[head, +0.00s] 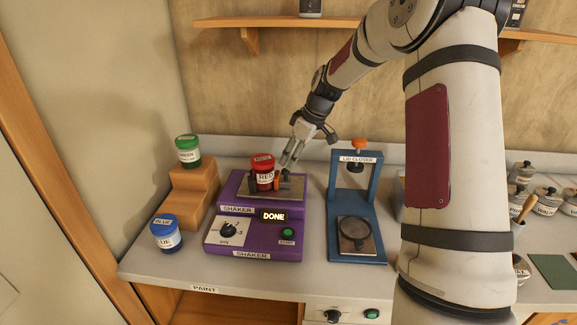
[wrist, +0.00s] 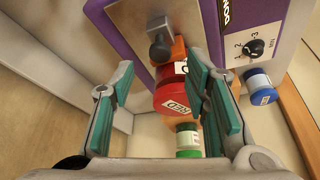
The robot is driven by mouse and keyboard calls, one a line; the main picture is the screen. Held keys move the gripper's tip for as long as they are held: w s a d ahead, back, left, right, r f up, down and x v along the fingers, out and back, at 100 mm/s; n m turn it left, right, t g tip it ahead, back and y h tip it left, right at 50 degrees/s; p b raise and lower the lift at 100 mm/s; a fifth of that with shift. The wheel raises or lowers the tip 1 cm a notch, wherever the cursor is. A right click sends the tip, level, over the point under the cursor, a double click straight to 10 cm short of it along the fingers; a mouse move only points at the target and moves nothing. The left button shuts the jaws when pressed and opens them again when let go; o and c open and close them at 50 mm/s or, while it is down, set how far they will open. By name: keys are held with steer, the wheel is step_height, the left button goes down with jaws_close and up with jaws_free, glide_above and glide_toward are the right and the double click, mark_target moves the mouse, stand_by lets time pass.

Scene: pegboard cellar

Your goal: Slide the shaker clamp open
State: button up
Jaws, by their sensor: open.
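The purple shaker (head: 254,248) stands on the bench, and its display reads DONE. A red paint can (head: 263,165) labelled RED sits upright on its metal plate; it also shows in the wrist view (wrist: 171,88). The clamp shows as orange parts (head: 283,178) beside the can, partly hidden by the fingers. In the wrist view a grey block with a dark knob (wrist: 159,48) lies just beyond my fingertips. My gripper (head: 289,160) is open, close to the can's right side. In the wrist view its teal-padded fingers (wrist: 160,74) are spread with the can seen between them. Contact cannot be told.
A blue lid closer (head: 372,245) stands right of the shaker. A green can (head: 188,157) sits on wooden steps (head: 192,190) at left, and a blue can (head: 165,238) stands before them. A wooden shelf (head: 290,22) runs above.

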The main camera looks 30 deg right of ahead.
mark_target(286, 170)
steer(key=shift+x, duration=2.25)
